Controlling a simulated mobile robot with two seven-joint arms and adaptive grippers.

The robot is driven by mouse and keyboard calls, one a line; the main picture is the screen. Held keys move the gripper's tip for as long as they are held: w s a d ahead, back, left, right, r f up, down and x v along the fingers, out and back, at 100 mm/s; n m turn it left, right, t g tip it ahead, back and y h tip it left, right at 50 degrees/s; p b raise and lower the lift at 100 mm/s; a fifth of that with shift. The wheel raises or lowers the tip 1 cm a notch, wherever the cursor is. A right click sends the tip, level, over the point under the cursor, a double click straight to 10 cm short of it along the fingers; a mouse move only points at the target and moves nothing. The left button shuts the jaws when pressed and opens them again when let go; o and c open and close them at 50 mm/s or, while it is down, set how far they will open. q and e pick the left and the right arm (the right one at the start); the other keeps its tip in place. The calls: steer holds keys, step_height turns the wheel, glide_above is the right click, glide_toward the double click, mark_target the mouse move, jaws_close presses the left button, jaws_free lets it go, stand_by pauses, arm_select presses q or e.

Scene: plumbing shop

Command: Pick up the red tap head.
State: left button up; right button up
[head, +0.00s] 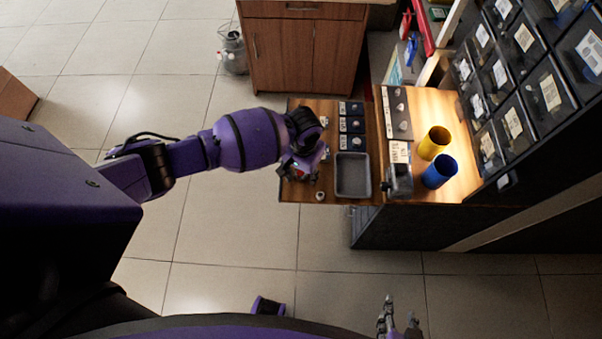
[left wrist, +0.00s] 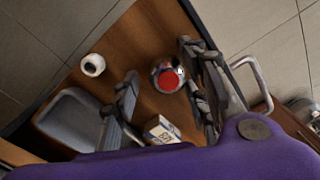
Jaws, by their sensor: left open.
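The red tap head (left wrist: 168,82) is a small round metal piece with a flat red top, sitting on the wooden bench top (left wrist: 150,35) in the left wrist view. My left gripper (left wrist: 165,92) is open, with one finger on each side of the tap head and visible gaps to both. In the head view the left gripper (head: 302,165) is over the left part of the bench and mostly covers the tap head. My right gripper (head: 399,318) is at the bottom edge, away from the bench, with its fingers apart and nothing visible between them.
A white ring-shaped fitting (left wrist: 93,65) and a grey tray (left wrist: 48,122) lie beside the left gripper. A small labelled box (left wrist: 160,128) is near its fingers. Yellow (head: 433,143) and blue (head: 439,171) cups stand further right, before the drawer rack (head: 520,100).

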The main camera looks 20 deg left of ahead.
arm_select(q)
steer(key=shift+f, duration=0.1)
steer(key=c, duration=1)
